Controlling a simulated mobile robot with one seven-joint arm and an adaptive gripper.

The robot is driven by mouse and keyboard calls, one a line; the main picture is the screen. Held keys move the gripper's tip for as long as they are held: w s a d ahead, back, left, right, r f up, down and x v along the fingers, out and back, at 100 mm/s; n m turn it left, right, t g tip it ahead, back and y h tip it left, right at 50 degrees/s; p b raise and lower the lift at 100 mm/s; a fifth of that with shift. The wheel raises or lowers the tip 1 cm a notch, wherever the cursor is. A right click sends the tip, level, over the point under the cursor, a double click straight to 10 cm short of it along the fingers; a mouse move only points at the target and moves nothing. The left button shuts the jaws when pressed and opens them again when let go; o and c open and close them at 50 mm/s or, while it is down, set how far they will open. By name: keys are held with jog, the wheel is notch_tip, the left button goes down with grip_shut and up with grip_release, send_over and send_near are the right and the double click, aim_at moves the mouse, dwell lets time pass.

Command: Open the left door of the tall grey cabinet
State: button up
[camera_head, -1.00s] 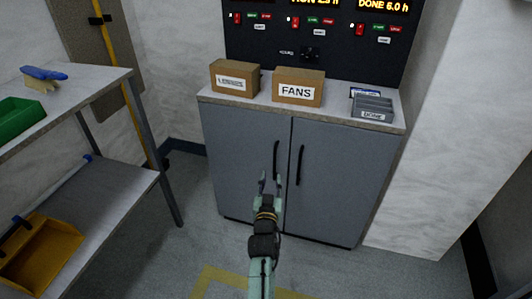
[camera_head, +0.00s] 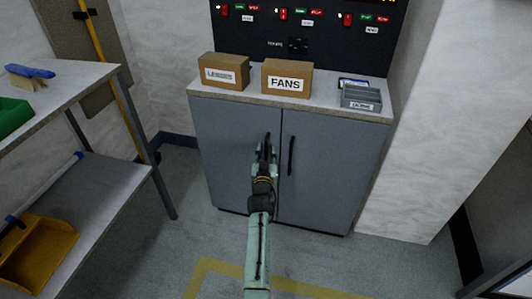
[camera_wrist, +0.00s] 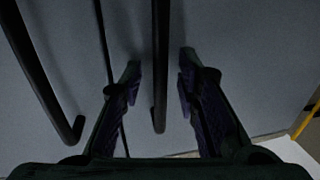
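The grey cabinet (camera_head: 335,165) stands against the back wall with both doors shut; it looks waist-high below a pale top. Its left door (camera_head: 225,150) has a black vertical bar handle (camera_head: 268,138) near the middle seam. My gripper (camera_head: 265,150) is at that handle, hiding its lower part. In the wrist view my gripper (camera_wrist: 158,90) is open, with one finger on each side of the left door's handle (camera_wrist: 160,70). The fingers appear apart from the bar. The right door's handle (camera_wrist: 45,80) shows outside the fingers, at the left of the wrist view.
A FANS box (camera_head: 287,78), another cardboard box (camera_head: 223,72) and a grey bin (camera_head: 361,97) stand on the cabinet top. A shelf bench (camera_head: 95,200) with a yellow bin (camera_head: 40,250) stands at the left. The floor before the doors is clear.

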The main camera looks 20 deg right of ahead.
jog(key=shift+c, duration=0.5)
grip_shut()
dwell(0.3)
